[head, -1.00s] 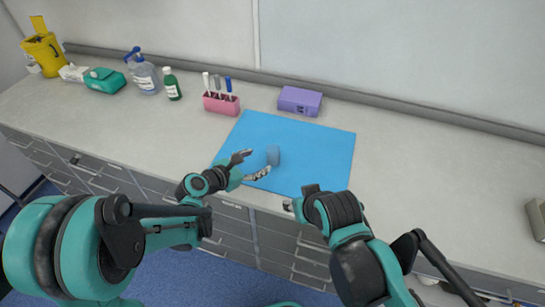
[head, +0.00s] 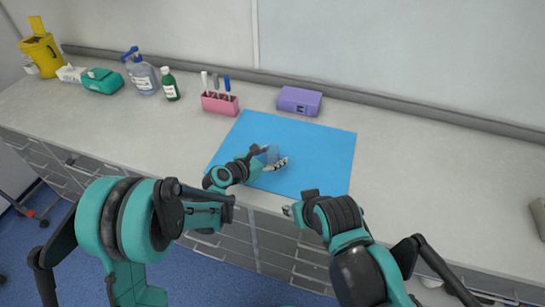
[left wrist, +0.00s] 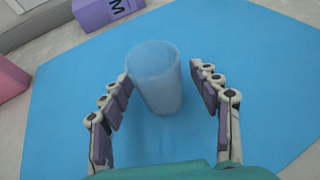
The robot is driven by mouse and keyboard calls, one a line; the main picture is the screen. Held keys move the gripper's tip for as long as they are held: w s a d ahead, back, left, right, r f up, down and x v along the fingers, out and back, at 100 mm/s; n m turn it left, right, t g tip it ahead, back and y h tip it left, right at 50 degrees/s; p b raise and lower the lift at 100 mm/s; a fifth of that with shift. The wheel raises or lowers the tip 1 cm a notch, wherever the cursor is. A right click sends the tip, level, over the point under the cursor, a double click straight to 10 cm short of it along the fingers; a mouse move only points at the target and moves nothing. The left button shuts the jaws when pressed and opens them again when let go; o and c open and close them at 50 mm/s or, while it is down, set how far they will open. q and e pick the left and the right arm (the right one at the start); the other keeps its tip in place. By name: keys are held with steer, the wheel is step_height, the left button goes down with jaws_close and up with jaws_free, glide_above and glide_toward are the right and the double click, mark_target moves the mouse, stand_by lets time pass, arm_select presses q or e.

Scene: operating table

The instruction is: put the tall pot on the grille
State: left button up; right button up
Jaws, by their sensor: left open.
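A translucent bluish cup (head: 273,150), the only pot-like vessel I see, stands upright on the blue mat (head: 322,150). In the left wrist view the cup (left wrist: 156,82) is between the tips of my open left gripper (left wrist: 161,74), near the left finger and with a gap to the right finger. In the head view my left gripper (head: 270,156) reaches the cup from the lower left and partly hides it. My right gripper (head: 289,209) is low by the counter's front edge, mostly hidden behind its own wrist. I see no grille in these views.
Behind the mat are a purple box (head: 299,101) and a pink rack (head: 220,103) with pens. A green bottle (head: 170,86), a pump bottle (head: 143,76), a teal wipes pack (head: 103,81) and a yellow bin (head: 42,52) stand at the left.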

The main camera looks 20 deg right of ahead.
arm_select(q)
steer(key=c, duration=1.4)
steer(key=shift+r, duration=0.15)
